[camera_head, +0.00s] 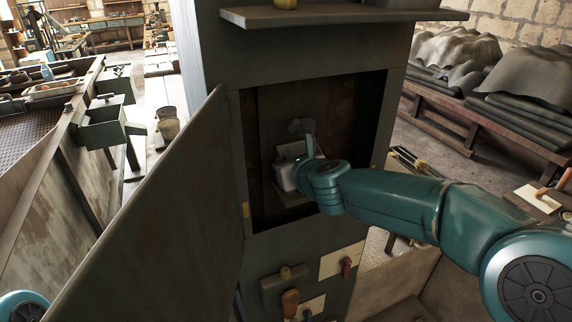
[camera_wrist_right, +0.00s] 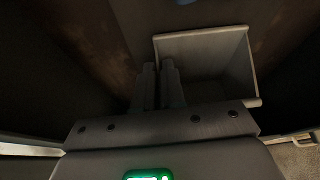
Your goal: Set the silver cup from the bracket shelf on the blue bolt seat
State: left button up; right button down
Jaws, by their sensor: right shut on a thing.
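The silver cup (camera_wrist_right: 215,62), square and open-mouthed, shows in the right wrist view just beyond my right gripper (camera_wrist_right: 158,70). The two fingers are close together at the cup's left wall and shut on it. In the head view my right arm reaches into a dark recess in the grey cabinet, and the right gripper (camera_head: 308,150) is partly hidden there. The pale cup (camera_head: 287,174) shows beside it, low in the recess. My left gripper is out of view.
An open cabinet door (camera_head: 150,215) stands left of the recess. A wall shelf (camera_head: 345,17) juts out above it. Tools and plates (camera_head: 343,260) hang on the cabinet front below. A table with dark sheets (camera_head: 480,100) is at the right, and a bench with boxes (camera_head: 105,122) at the left.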

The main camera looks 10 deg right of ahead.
jog(key=shift+s+r, duration=0.2)
jog(key=shift+s, duration=0.1)
jog(key=shift+w+f, duration=0.1)
jog(key=shift+f, duration=0.1)
jog(key=c, duration=1.2)
grip_release()
jog(key=shift+w+f, duration=0.1)
jog(key=shift+w, duration=0.1)
jog(key=shift+s+r, duration=0.35)
jog(key=v, duration=1)
jog(key=s+f+n+g+h+p, duration=0.1)
jog(key=s+f+n+g, duration=0.2)
jog(key=f+n, duration=0.8)
jog(key=s+f+n+g, duration=0.3)
jog(key=f+n, duration=0.1)
jog(key=f, duration=1.4)
jog(key=shift+s+a+f+n+g+y+b, duration=0.55)
jog(key=shift+s+f+n+g, duration=0.6)
jog(key=shift+s+f+n, duration=1.95)
jog(key=shift+s+a+f+n+g+y+b, duration=0.25)
jog(key=shift+s+a+f+n+g+b, duration=0.65)
jog(key=shift+s+f+n, duration=2.2)
jog(key=shift+s+a+f+n+g+y+b, duration=0.1)
jog(key=shift+s+f+n+g+y+b, duration=0.35)
jog(key=shift+s+f+n+g, duration=2.5)
